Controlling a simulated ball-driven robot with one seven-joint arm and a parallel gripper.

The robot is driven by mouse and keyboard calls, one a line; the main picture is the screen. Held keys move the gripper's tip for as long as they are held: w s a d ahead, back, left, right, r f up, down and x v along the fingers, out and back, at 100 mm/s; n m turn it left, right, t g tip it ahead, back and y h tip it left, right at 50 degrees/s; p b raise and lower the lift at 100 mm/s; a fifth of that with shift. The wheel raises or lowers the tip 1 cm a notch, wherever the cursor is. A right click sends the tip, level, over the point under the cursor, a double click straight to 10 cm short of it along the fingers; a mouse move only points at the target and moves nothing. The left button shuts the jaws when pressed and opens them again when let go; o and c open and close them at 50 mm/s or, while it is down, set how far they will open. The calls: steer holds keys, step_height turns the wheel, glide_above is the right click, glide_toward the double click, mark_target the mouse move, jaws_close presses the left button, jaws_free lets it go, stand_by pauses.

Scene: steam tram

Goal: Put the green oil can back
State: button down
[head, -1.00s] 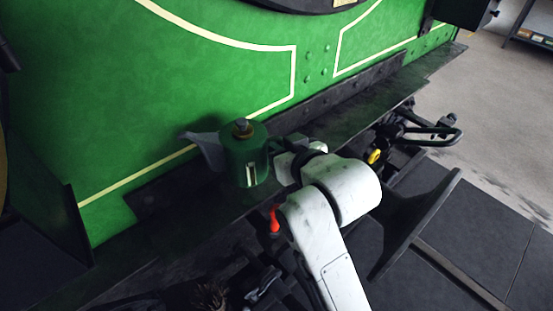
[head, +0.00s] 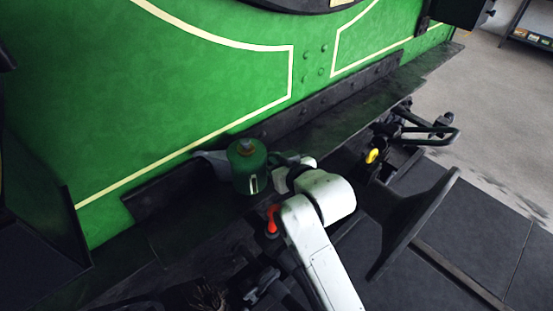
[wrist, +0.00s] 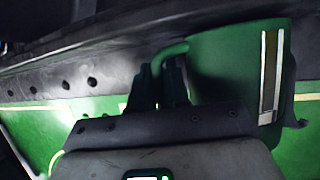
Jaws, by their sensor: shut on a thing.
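The green oil can (head: 247,168) has a brownish cap, a pale stripe on its side and a grey spout pointing left. It is upright at the dark ledge (head: 345,125) along the green tram front. I cannot tell whether its base touches the ledge. My gripper (head: 276,160) is at the can's right side, mostly hidden behind the white wrist. In the wrist view my gripper's dark fingers (wrist: 165,85) are closed on the can's handle, and the can (wrist: 225,60) fills the upper right.
The green tram panel (head: 150,90) with cream lines rises behind the ledge. The ledge is clear to the right of the can. A red-tipped part (head: 272,219), a yellow part (head: 372,156) and a round dark buffer (head: 415,225) stand in front, near my arm.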

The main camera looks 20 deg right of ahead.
steer(key=shift+f, duration=0.15)
steer(key=c, duration=1.1)
jaws_free()
steer(key=v, duration=1.2)
